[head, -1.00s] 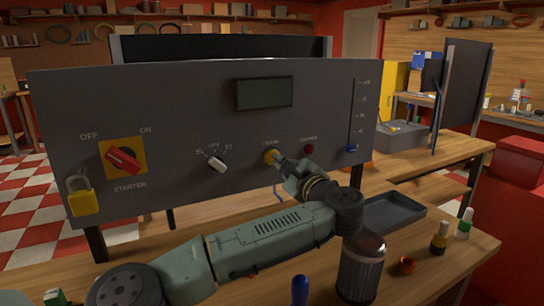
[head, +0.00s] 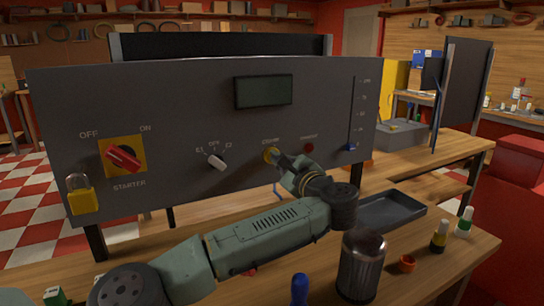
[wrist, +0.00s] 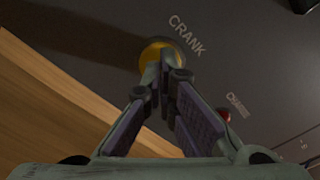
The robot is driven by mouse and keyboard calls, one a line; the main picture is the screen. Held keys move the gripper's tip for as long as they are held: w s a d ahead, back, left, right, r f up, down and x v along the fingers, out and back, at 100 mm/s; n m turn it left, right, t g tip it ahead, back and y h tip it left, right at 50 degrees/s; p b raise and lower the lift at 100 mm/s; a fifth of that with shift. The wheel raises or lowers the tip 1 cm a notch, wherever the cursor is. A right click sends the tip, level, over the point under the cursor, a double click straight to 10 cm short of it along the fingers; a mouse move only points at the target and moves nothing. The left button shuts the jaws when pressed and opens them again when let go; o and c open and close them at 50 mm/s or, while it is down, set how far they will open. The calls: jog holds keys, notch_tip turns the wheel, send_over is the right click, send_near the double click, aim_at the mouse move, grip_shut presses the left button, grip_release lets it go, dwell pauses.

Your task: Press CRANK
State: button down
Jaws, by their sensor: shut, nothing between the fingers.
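The yellow CRANK button (head: 270,155) is on the grey control panel (head: 180,100), right of the selector knob. In the wrist view the CRANK button (wrist: 158,52) sits below its label, partly hidden by my fingers. My gripper (head: 279,161) is shut and empty, its tips in front of the button. In the wrist view my gripper (wrist: 168,58) overlaps the button's lower right part. I cannot tell whether the tips touch it or whether it is pushed in.
A red button (head: 309,147) is just right of CRANK. The selector knob (head: 217,162), red starter switch (head: 124,158), yellow padlock (head: 82,196) and blue slider (head: 351,147) share the panel. The display (head: 264,91) is dark. A tray (head: 391,212) and bottles stand on the bench.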

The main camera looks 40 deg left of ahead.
jog(key=shift+w+a, duration=0.2)
jog(key=shift+a, duration=0.35)
dwell(1.5)
jog(key=b+v, duration=0.2)
jog(key=v, duration=0.5)
dwell(0.5)
jog(key=shift+d, duration=0.1)
dwell(0.7)
